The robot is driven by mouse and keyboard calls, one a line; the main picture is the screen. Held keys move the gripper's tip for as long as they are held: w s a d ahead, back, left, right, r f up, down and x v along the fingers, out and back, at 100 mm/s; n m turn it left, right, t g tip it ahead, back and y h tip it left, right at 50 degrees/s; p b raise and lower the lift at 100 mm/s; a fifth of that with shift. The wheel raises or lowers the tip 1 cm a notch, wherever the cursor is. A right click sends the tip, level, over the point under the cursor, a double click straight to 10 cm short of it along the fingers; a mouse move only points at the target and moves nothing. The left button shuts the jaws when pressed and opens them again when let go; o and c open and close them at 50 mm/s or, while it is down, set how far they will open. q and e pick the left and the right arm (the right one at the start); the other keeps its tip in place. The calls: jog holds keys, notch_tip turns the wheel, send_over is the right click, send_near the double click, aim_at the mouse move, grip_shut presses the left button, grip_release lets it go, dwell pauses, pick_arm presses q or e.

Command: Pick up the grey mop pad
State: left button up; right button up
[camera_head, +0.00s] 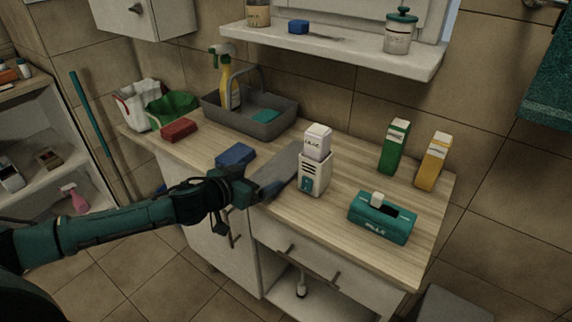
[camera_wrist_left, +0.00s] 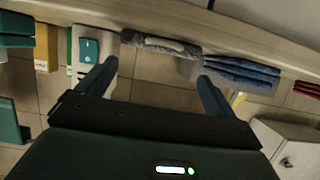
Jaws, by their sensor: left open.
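The grey mop pad (camera_head: 284,165) lies flat on the wooden counter, between a blue folded cloth stack (camera_head: 236,155) and a white-and-teal box (camera_head: 314,174). In the left wrist view the pad (camera_wrist_left: 160,45) shows edge-on as a fuzzy grey strip with a pale band. My left gripper (camera_head: 272,190) is at the counter's front edge, just in front of the pad's near end. In the left wrist view its two fingers (camera_wrist_left: 158,72) are apart with nothing between them, and the pad is beyond their tips. My right gripper is not in view.
A teal dispenser (camera_head: 382,218), a green carton (camera_head: 394,147) and a yellow carton (camera_head: 431,162) stand to the right. A wall shelf (camera_head: 330,50) hangs above the counter.

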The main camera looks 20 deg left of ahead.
aim_at(281, 166)
pick_arm(q)
jog(key=x, duration=0.3)
jog(key=shift+d, duration=0.1)
jog(key=shift+x, duration=2.75)
jog(key=shift+d+r, duration=0.15)
jog(key=shift+c, duration=0.2)
jog(key=c, duration=0.7)
